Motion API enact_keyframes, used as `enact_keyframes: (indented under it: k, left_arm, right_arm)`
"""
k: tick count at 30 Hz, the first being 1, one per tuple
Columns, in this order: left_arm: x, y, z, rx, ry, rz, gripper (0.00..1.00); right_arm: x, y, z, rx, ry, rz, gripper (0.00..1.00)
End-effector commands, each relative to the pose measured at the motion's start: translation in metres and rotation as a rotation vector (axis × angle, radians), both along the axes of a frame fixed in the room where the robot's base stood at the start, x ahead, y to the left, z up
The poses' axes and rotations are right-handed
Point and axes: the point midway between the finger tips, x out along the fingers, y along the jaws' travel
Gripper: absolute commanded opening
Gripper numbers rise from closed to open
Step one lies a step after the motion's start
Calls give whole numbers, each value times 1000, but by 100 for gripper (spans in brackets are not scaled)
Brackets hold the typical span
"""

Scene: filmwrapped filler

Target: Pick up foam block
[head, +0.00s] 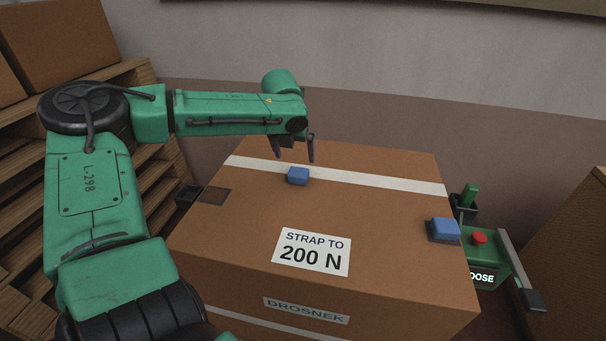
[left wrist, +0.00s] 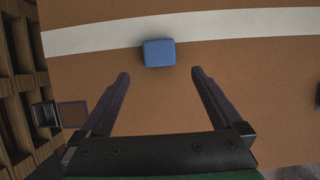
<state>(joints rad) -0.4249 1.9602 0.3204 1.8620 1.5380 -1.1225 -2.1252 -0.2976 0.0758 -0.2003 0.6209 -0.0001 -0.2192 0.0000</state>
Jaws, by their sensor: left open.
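A small blue foam block (head: 298,176) lies on top of the large cardboard box (head: 385,235), at the near edge of the white strap. In the left wrist view the block (left wrist: 159,53) sits ahead of the fingertips, roughly centred between them. My left gripper (head: 294,158) is open and empty, above the box and just behind the block in the head view. Its two dark fingers (left wrist: 161,74) stand wide apart and do not touch the block. A second blue block (head: 443,230) sits at the right edge of the box. My right gripper is not in view.
A white strap (head: 390,184) crosses the box top. A green device with a red button (head: 480,237) stands right of the box. Wooden pallets (head: 150,90) are stacked at the left, and another carton (head: 575,240) stands at the right. The box top around the block is clear.

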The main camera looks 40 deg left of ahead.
Motion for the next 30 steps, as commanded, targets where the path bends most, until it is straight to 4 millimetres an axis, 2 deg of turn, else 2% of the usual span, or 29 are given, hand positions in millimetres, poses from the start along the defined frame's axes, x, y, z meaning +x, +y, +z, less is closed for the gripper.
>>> enact_keyframes:
  k: [1,3,6,11,13,15,23,24,29,30]
  left_arm:
    - [3,3,-19,2,8,1,100]
    - [9,6,-33,2,5,1,100]
    - [15,9,-45,2,3,0,100]
    - [22,14,-68,1,3,1,100]
    - [26,17,-82,2,3,0,100]
    - [30,20,-92,2,2,1,100]
    - [33,20,-95,-1,-2,1,100]
    - [33,20,-94,-1,-2,1,85]
    - [32,20,-94,0,-1,2,24]
    - [33,20,-94,0,-1,2,21]
  right_arm:
    - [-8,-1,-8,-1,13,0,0]
    - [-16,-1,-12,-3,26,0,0]
    - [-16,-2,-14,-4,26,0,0]
    - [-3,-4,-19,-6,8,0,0]
    - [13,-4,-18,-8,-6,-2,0]
    - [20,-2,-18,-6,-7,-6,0]
    - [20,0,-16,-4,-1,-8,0]
    - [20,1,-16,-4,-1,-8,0]
    - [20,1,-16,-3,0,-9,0]
    - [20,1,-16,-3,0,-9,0]
